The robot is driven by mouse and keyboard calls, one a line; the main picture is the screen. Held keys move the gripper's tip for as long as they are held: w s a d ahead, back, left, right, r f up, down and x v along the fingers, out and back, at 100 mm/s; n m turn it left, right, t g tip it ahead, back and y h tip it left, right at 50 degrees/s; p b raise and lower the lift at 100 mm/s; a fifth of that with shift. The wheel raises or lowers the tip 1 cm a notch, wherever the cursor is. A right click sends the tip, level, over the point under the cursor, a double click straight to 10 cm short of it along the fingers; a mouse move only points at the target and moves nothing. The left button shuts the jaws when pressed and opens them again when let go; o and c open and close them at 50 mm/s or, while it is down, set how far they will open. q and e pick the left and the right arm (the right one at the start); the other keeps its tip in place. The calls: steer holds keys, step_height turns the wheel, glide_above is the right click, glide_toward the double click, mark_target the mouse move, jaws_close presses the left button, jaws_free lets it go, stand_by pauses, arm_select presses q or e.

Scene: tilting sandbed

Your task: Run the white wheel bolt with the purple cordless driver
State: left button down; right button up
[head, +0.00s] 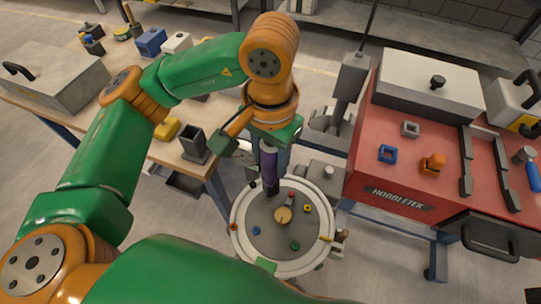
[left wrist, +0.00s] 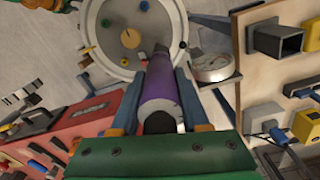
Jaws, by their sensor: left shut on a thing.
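My left gripper (head: 268,150) points down and is shut on the purple cordless driver (head: 269,167). In the left wrist view the driver's purple body (left wrist: 165,100) lies between the two fingers, its dark nose toward the wheel. The round pale wheel (head: 238,232) has a grey face with several coloured bolts and a yellowish centre. The driver's nose is over the wheel's far part in the head view; I cannot tell whether it touches. The wheel also shows in the left wrist view (left wrist: 92,28). I cannot pick out the white bolt with certainty. My right gripper is not in view.
A red tool cart (head: 395,190) stands at the right, with loose parts and a grey box (head: 430,85) on top. A wooden bench (head: 45,100) at the left holds a metal box and several small items. A gauge (left wrist: 215,68) is close beside the wheel.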

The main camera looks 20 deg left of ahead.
arm_select(q)
steer(key=shift+b, duration=0.3)
stand_by(0.5)
steer(key=shift+r, duration=0.1)
step_height(320, 180, up, 6)
steer(key=p, duration=0.5)
stand_by(0.3)
